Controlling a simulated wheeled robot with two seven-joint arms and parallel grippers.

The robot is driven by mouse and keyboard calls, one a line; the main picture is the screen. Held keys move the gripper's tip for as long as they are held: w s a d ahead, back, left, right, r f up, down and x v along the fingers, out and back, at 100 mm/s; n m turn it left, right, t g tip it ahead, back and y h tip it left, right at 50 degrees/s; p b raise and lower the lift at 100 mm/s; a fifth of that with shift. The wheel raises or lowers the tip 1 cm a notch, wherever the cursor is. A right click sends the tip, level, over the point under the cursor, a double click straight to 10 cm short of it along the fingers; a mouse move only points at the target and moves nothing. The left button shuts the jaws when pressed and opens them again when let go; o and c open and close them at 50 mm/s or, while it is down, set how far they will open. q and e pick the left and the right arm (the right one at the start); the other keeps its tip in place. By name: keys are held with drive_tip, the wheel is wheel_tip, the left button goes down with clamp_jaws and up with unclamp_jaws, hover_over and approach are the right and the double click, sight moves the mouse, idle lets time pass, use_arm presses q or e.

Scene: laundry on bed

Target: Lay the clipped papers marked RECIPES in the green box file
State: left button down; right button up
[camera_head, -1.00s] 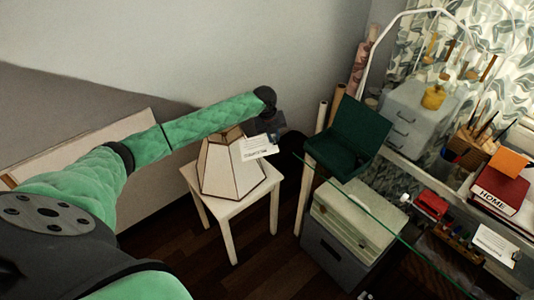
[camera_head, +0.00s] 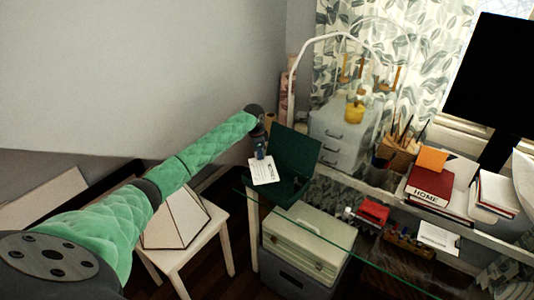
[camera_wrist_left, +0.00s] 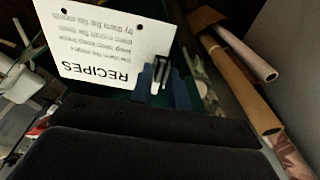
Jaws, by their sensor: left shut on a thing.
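The white clipped papers (camera_head: 263,171) hang from my left gripper (camera_head: 260,151), which is shut on them. In the left wrist view, the papers (camera_wrist_left: 105,45) show the word RECIPES upside down, and my left gripper (camera_wrist_left: 162,82) holds their edge at the clip. The green box file (camera_head: 296,150) stands open with its lid raised, at the left end of the glass desk. The papers are in front of the box's left side in the head view, apparently above its left edge. Part of the box's inside is hidden. My right gripper is not in view.
A lampshade (camera_head: 176,220) sits on a white stool (camera_head: 209,232) left of the desk. Grey drawers (camera_head: 338,138) stand behind the box. A red stapler-like thing (camera_head: 373,212), a HOME book (camera_head: 429,185) and a white card (camera_head: 438,236) lie farther right. Paper rolls (camera_wrist_left: 235,65) stand close by.

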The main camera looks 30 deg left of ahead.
use_arm(q)
drive_tip(key=shift+f+n, duration=0.2)
drive_tip(key=shift+n, duration=1.2)
drive_tip(key=n, duration=0.5)
drive_tip(key=shift+s, duration=0.15)
